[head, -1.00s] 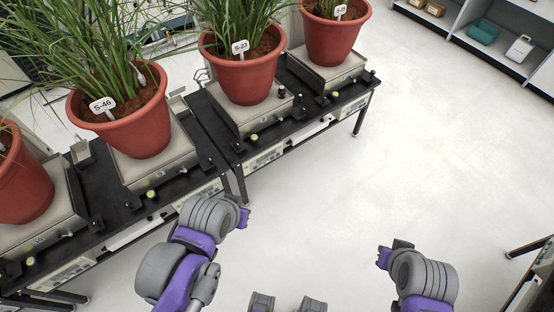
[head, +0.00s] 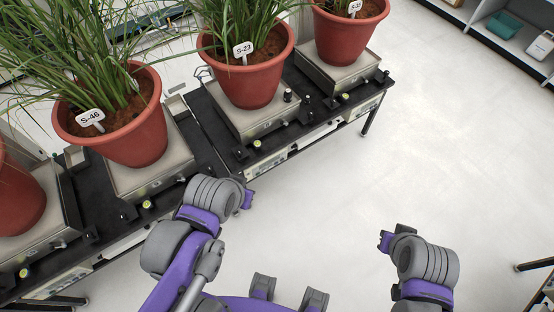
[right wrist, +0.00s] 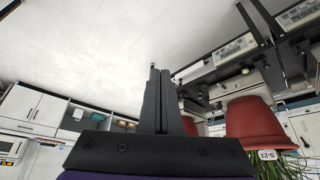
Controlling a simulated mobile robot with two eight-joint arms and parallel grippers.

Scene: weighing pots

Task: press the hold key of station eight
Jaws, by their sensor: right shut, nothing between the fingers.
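A row of weighing stations stands on a black bench (head: 219,174), each with a scale and a potted plant. Pale yellow-green round buttons show on the front edge, below the S-46 pot (head: 117,132) at one button (head: 147,204), and below the S-23 pot (head: 247,75) at another button (head: 257,144). I cannot read any station number or tell which button is the hold key of station eight. My left gripper (head: 248,200) is in front of the bench; its jaws are too small to judge. My right gripper (head: 385,241) is over open floor, away from the bench, shut and empty. It also shows in the right wrist view (right wrist: 153,72).
A third pot (head: 349,32) stands at the far end of the bench. Another pot (head: 18,197) is cut off at the left edge. A shelf unit (head: 490,22) stands at the top right. The floor (head: 420,140) right of the bench is clear.

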